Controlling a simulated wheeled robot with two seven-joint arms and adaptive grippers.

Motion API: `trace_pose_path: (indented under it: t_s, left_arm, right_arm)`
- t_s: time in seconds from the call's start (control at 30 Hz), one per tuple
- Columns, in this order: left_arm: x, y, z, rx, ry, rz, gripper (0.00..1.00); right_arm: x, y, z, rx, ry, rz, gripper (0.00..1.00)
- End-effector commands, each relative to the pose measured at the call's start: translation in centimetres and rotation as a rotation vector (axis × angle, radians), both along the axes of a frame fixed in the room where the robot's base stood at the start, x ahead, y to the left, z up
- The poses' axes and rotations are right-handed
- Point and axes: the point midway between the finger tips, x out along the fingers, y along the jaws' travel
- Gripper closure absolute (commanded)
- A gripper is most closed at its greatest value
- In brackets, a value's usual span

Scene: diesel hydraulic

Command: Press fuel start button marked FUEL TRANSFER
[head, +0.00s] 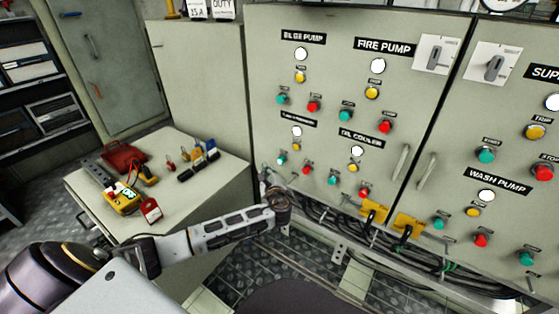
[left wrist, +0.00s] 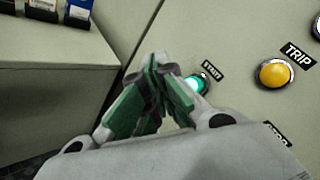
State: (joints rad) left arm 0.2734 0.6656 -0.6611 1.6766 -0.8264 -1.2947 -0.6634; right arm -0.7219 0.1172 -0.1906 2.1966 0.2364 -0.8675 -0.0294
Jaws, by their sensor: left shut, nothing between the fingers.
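The label over the lower-left group on the panel is too small to read surely; it fits FUEL TRANSFER (head: 300,119). Below it are a white lamp (head: 297,131), a yellow button (head: 296,146), a green button (head: 282,159) and a red button (head: 307,169). My left gripper (head: 266,175) is just below and left of that green button. In the left wrist view, its shut, empty fingertips (left wrist: 161,64) overlap the left side of a lit green button (left wrist: 203,82) labelled START. I cannot tell whether they touch it. My right gripper is not in view.
Other groups, such as FIRE PUMP (head: 384,47) and OIL COOLER (head: 360,138), surround it. A yellow TRIP button (left wrist: 276,73) lies right of the fingers. Black cables (head: 340,215) run below the panel. A cabinet (head: 215,190) with tools stands on the left.

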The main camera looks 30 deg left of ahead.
Motion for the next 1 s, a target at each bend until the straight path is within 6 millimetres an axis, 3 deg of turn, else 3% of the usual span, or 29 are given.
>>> trace_pose_path:
  t_s: [0.33,1.0]
  left_arm:
    - [-1.7,0.1,0.1,0.000,-0.001,-0.001,1.00]
    - [-1.8,0.1,0.0,0.000,-0.001,-0.001,1.00]
  right_arm:
    - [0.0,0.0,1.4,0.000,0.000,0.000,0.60]
    - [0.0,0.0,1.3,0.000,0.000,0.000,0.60]
